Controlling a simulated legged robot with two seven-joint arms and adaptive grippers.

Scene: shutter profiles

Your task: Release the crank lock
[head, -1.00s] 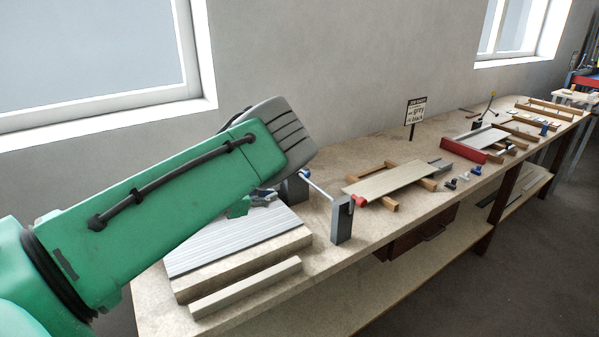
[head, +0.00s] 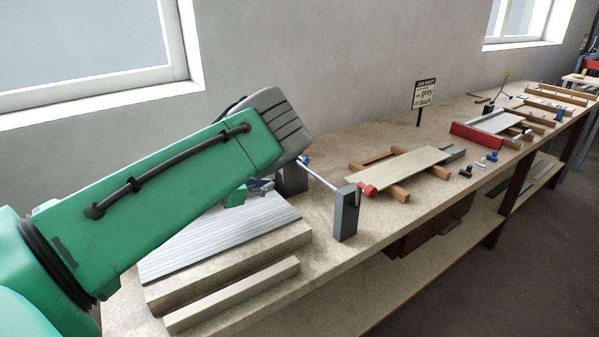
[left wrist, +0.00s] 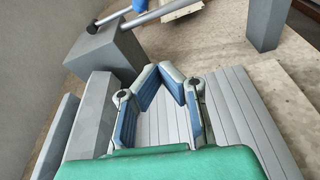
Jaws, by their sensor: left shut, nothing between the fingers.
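Two dark grey posts with a thin pale rod (head: 325,178) between them stand on the bench. A red knob (head: 367,189) sits by the front post (head: 345,213), and a blue part (head: 304,159) shows by the rear post (head: 292,180). In the left wrist view a blue part (left wrist: 139,5) and rod lie over a grey post (left wrist: 105,50). I cannot tell which part is the crank lock. My left gripper (left wrist: 166,72) is shut and empty above the ribbed grey slats, apart from the post; in the head view my arm mostly hides it (head: 262,186). My right gripper is out of view.
Ribbed slats (head: 225,235) lie on a thick board, with a loose bar (head: 235,293) in front. Right of the posts are a pale panel (head: 410,168) on wooden strips, a sign (head: 425,95) and a red-edged tray (head: 476,138). The wall and window are behind.

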